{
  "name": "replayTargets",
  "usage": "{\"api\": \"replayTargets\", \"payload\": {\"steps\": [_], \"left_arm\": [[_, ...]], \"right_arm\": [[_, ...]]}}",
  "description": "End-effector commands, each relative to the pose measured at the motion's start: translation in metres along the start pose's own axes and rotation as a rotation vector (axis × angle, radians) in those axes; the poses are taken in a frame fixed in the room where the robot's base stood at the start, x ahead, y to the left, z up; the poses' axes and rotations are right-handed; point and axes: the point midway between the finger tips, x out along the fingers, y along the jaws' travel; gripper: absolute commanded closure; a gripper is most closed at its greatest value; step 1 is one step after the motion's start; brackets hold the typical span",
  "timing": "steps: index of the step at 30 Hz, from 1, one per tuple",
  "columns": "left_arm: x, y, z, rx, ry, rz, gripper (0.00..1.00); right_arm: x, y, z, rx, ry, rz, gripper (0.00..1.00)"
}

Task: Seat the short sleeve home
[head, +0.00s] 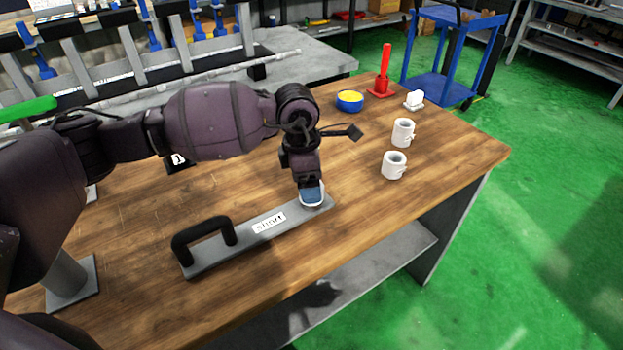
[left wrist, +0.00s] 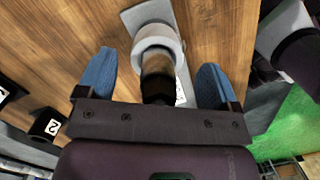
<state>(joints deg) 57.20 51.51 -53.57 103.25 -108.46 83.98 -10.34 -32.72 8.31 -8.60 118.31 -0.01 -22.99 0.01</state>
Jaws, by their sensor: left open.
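The pale sleeve (left wrist: 167,34) shows in the left wrist view as a thick ring around a brownish upright post (left wrist: 157,72). It sits low, close to the grey base plate (left wrist: 133,16); I cannot tell whether it touches the plate. My left gripper (left wrist: 157,61) is open, its blue fingers on either side of the post and apart from the sleeve. In the head view the left gripper (head: 312,192) is over the far right end of the plate (head: 290,232) and mostly hides the sleeve and post. My right gripper is not in view.
The plate carries a black handle (head: 203,232) and a white label (head: 268,222). Two white mugs (head: 402,132) (head: 394,165), a blue bowl (head: 349,101) and a red upright tool (head: 382,77) stand further back. Black numbered blocks (left wrist: 48,125) are at the left. Right of the mugs the wooden bench (head: 455,158) is clear.

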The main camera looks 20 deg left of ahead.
Motion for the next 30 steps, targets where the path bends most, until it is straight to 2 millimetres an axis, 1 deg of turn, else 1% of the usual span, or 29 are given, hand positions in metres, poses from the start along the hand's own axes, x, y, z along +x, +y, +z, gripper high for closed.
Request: {"api": "replayTargets", "payload": {"steps": [1, 4, 7, 9, 12, 15, 18, 30], "left_arm": [[-0.017, 0.002, 0.001, 0.001, -0.005, 0.012, 0.14], [-0.038, 0.002, 0.001, 0.001, -0.006, 0.013, 0.14], [-0.058, 0.002, 0.001, 0.002, -0.007, 0.014, 0.14], [-0.070, 0.002, 0.001, 0.002, -0.007, 0.014, 0.14], [-0.083, 0.002, 0.001, 0.001, -0.008, 0.014, 0.14], [-0.093, 0.002, 0.001, 0.001, -0.007, 0.013, 0.14], [-0.098, 0.001, 0.001, 0.001, -0.007, 0.013, 0.14], [-0.100, 0.001, 0.001, 0.001, -0.007, 0.012, 0.14]], "right_arm": [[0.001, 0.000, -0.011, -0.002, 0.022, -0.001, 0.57], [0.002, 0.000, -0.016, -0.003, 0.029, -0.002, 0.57], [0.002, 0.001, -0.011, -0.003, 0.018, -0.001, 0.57], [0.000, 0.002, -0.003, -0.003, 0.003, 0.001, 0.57], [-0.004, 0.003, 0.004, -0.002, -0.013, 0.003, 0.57], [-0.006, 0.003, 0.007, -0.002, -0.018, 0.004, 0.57], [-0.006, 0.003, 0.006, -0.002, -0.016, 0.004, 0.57], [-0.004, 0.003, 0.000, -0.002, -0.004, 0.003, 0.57]]}}
